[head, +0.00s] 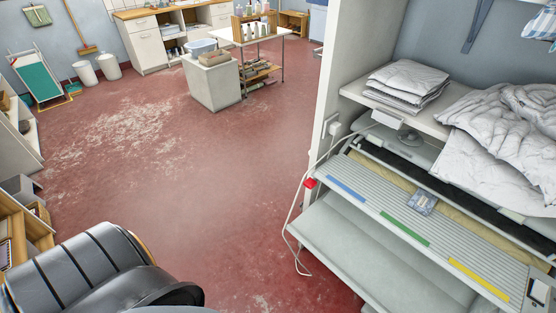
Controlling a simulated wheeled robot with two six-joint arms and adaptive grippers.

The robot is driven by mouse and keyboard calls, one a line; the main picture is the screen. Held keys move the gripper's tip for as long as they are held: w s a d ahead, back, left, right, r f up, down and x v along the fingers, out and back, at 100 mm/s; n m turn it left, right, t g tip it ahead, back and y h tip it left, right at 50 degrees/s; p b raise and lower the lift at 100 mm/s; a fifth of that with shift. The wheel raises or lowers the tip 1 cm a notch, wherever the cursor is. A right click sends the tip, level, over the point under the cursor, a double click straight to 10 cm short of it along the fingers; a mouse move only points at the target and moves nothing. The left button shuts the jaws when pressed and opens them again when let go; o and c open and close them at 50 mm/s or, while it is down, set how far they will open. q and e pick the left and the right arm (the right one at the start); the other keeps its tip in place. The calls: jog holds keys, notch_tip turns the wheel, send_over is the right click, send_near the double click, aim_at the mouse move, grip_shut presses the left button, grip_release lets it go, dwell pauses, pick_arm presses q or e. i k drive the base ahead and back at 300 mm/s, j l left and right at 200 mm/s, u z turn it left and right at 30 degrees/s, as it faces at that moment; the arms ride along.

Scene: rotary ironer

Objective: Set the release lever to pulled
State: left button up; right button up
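The rotary ironer (430,232) stands at the right of the head view, with a slatted pale top carrying blue, green and yellow strips. A small red part (310,183) sits at its left end, beside a white cable. It may be the release lever, but it is too small to tell its shape or its position. Neither of my grippers is in view, and nothing is seen touching the ironer.
A shelf above the ironer holds folded white cloths (408,80) and a crumpled white duvet (505,120). A black padded chair (80,270) stands at the lower left. The red floor (190,190) between is clear. A grey cabinet (213,82) stands farther back.

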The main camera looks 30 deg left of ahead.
aim_at(310, 183)
jog(key=u, duration=0.75)
